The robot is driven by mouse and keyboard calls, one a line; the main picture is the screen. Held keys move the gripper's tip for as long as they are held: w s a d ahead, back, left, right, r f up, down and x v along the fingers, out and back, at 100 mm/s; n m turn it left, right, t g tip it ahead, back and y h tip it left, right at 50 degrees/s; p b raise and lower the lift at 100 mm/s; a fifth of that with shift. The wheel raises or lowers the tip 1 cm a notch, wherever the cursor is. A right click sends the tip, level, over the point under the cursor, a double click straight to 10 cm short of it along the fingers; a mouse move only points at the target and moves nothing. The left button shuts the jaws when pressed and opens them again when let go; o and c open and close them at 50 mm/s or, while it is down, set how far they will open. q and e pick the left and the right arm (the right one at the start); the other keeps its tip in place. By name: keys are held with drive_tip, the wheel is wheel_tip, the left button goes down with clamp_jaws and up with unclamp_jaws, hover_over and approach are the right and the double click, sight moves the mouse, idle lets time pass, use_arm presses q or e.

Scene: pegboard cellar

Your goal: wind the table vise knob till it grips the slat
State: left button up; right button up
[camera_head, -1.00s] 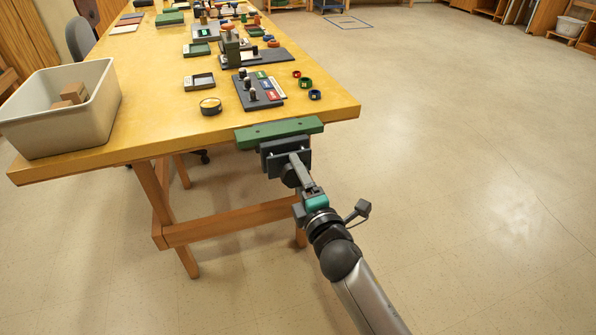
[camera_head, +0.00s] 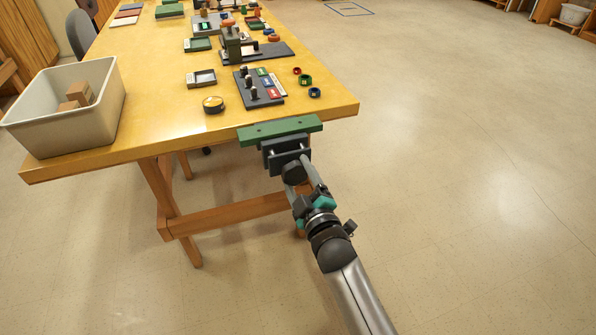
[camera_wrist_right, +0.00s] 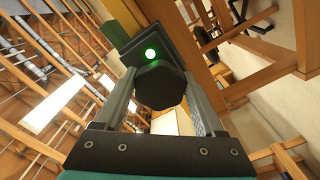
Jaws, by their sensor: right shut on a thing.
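My right gripper (camera_head: 296,175) is shut on the knob, one finger on each side. My left gripper is not in view.
A pale bin (camera_head: 72,120) with wooden blocks stands on the table's left. A dark board with knobs and coloured labels (camera_head: 258,88), a round yellow tin (camera_head: 213,105) and small rings lie behind the vise. The floor to the right is clear.

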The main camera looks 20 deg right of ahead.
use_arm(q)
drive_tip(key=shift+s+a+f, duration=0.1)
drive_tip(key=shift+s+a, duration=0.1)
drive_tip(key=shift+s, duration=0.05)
use_arm(e)
drive_tip(key=shift+m, duration=0.3)
drive_tip(key=o, duration=1.3)
drive_tip(key=shift+o, duration=0.2)
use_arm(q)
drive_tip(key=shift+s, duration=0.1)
use_arm(e)
drive_tip(key=shift+s, duration=0.1)
